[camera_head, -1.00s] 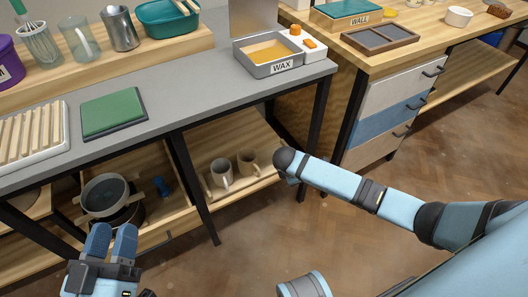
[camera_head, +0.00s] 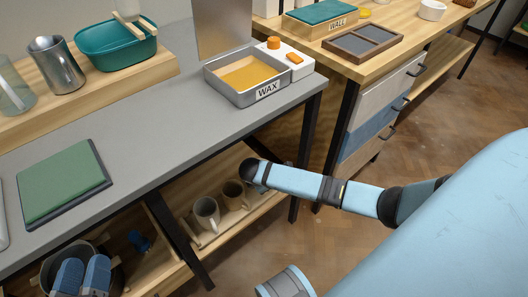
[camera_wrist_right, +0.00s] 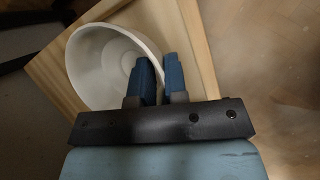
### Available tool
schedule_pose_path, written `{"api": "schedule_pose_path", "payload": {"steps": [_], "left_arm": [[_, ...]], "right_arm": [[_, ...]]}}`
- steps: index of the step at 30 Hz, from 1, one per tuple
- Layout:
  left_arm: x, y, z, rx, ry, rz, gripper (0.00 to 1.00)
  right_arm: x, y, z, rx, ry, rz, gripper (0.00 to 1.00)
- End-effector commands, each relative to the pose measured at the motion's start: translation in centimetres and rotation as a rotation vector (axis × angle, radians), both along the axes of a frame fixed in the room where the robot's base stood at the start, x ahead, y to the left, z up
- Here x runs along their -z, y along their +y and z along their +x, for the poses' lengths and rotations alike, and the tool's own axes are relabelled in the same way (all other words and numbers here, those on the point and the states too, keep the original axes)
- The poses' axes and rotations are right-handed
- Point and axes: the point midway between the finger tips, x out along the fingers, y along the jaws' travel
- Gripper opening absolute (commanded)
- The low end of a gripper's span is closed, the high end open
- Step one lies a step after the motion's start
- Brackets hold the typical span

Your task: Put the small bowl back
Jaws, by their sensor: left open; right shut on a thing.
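The small white bowl (camera_wrist_right: 88,62) fills the left of the right wrist view, its inside facing the camera. My right gripper (camera_wrist_right: 158,62) is shut on its rim, with one finger inside and one outside. Below the bowl is a pale wooden surface with a raised edge (camera_wrist_right: 200,45); I cannot tell whether they touch. In the head view the right gripper is out of sight. My left gripper (camera_head: 83,264) is open at the bottom left, in front of a dark round vessel (camera_head: 48,268) that it partly hides.
The grey table carries a green pad (camera_head: 62,182) and a wax tray (camera_head: 250,78). Two mugs (camera_head: 207,212) stand on the shelf beneath, near my right arm (camera_head: 300,183). A metal cup (camera_head: 56,66) and teal basin (camera_head: 112,46) stand on the raised ledge. Bare floor lies right.

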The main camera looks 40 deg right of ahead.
Motion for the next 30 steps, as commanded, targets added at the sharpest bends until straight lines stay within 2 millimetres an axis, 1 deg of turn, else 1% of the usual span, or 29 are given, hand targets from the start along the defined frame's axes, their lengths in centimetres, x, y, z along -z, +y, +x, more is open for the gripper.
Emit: {"api": "schedule_pose_path", "payload": {"steps": [4,7,10,16,20,21,23,24,30], "left_arm": [[1.9,-0.1,0.0,0.015,0.04,0.023,0.43],[2.8,-0.2,0.0,0.026,0.069,0.039,0.43],[3.1,-0.2,0.0,0.031,0.085,0.047,0.43],[3.0,-0.2,0.0,0.032,0.086,0.047,0.43],[2.9,-0.2,0.0,0.031,0.084,0.046,0.43],[2.9,-0.2,0.0,0.031,0.084,0.046,0.43],[2.9,-0.2,0.0,0.031,0.084,0.046,0.43],[2.9,-0.2,0.0,0.031,0.084,0.046,0.43],[3.0,-0.2,0.0,0.031,0.085,0.047,0.43]], "right_arm": [[2.3,0.0,0.0,0.0,-0.001,0.0,0.0],[3.4,0.0,0.1,-0.001,-0.002,-0.001,0.0],[3.8,0.0,0.1,-0.001,-0.002,0.0,0.0],[3.6,0.0,0.1,-0.001,-0.002,0.0,0.0],[3.9,0.0,0.1,-0.001,-0.002,0.0,0.0],[3.9,0.0,0.0,-0.001,-0.002,0.0,0.23],[3.9,0.0,0.0,-0.001,-0.002,0.0,0.36],[3.9,0.0,0.0,-0.001,-0.002,0.0,0.39],[3.9,0.0,0.0,0.0,-0.001,0.0,0.39]]}}
